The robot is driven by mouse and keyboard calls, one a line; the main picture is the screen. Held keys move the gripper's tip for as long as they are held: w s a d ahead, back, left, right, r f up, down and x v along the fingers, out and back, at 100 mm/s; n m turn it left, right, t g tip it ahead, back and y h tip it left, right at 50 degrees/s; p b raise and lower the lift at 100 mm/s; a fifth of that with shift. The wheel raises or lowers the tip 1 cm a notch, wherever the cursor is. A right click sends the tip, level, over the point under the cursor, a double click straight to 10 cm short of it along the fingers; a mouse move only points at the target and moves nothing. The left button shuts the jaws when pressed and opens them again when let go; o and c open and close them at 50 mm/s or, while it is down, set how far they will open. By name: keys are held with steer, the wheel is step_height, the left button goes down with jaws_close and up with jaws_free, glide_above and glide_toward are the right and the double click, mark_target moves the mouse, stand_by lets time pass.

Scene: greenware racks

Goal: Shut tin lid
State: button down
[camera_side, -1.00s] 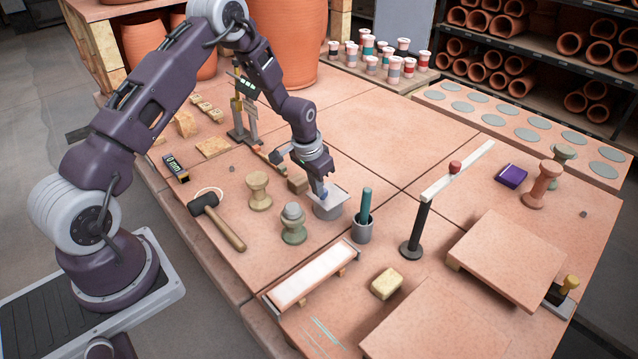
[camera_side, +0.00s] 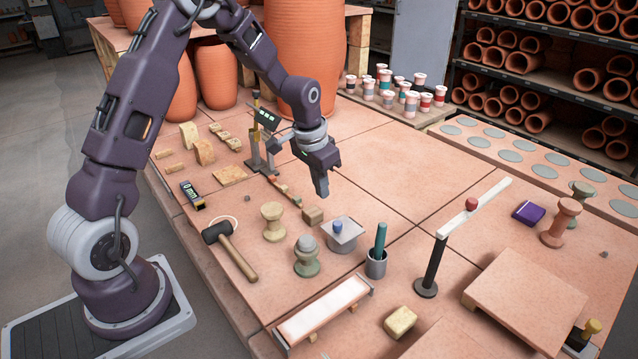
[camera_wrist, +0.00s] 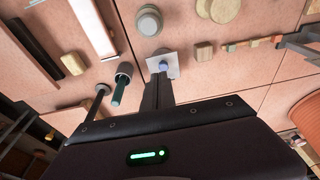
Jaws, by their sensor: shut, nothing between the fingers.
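The tin (camera_side: 340,247) is a short grey cylinder standing on the tiled table in the side view. Its lid (camera_side: 352,232), a pale grey square plate with a blue knob (camera_side: 338,227), lies across the tin's top and covers its mouth. Whether it is fully seated I cannot tell. The lid also shows in the wrist view (camera_wrist: 174,71), just beyond my fingertips. My gripper (camera_side: 322,192) is shut and empty, above and behind the tin, clear of the knob. Its closed fingers (camera_wrist: 158,92) show in the wrist view and hide part of the tin.
A grey cup (camera_side: 376,265) holding a teal rod stands close right of the tin. A green-based stand (camera_side: 307,262) and a small brown block (camera_side: 313,215) are close left. A black post with a white bar (camera_side: 432,265) stands farther right.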

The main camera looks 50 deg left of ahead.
steer(key=v, duration=0.2)
steer(key=g, duration=0.2)
glide_toward(337, 223)
steer(key=shift+h, duration=0.4)
step_height(337, 223, down, 7)
steer(key=shift+a+r, duration=0.1)
steer(key=shift+a, duration=0.1)
